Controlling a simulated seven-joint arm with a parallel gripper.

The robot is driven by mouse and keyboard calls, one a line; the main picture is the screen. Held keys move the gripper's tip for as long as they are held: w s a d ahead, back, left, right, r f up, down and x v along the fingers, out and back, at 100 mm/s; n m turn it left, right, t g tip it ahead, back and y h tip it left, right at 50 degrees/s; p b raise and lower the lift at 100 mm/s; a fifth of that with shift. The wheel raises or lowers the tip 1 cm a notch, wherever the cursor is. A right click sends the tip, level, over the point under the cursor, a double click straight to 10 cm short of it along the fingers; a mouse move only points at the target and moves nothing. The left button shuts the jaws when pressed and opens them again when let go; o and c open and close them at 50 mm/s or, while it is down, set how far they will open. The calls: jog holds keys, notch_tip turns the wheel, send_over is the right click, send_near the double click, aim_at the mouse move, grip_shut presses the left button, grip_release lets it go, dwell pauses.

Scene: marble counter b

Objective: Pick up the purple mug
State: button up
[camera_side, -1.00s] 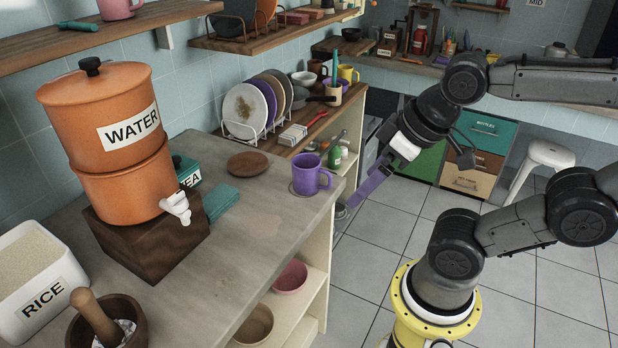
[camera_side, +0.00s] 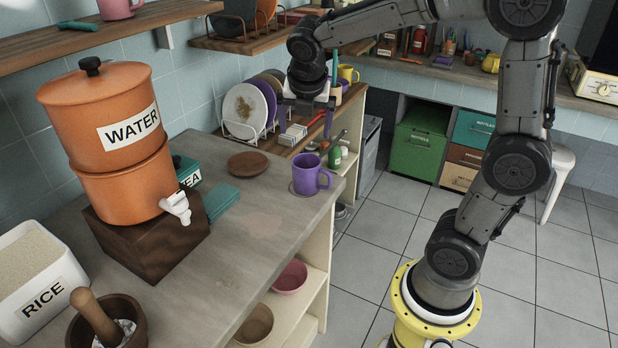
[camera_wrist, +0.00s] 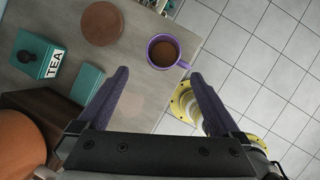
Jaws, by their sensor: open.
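My gripper (camera_side: 305,117) is open and empty, in the air above the mug in the side view. In the wrist view, the mug is just beyond the fingertips of my gripper (camera_wrist: 159,73), roughly between them sideways, and nothing is held.
A wooden disc (camera_side: 248,162), a folded teal cloth (camera_side: 220,202) and a teal tea tin (camera_side: 186,168) lie left of the mug. The orange water dispenser (camera_side: 120,190) stands further left. A plate rack (camera_side: 243,128) is behind. The counter's right edge drops to the floor.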

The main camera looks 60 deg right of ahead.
aim_at(307, 170)
jog(key=shift+g, duration=0.6)
jog(key=x, duration=1.1)
jog(key=shift+w+a, duration=0.1)
jog(key=shift+w, duration=0.15)
jog(key=shift+x, duration=3.3)
jog(key=shift+c, duration=0.2)
jog(key=c, duration=1.4)
jog(key=shift+w+r, duration=0.1)
jog(key=shift+c, duration=0.4)
jog(key=shift+r, duration=0.1)
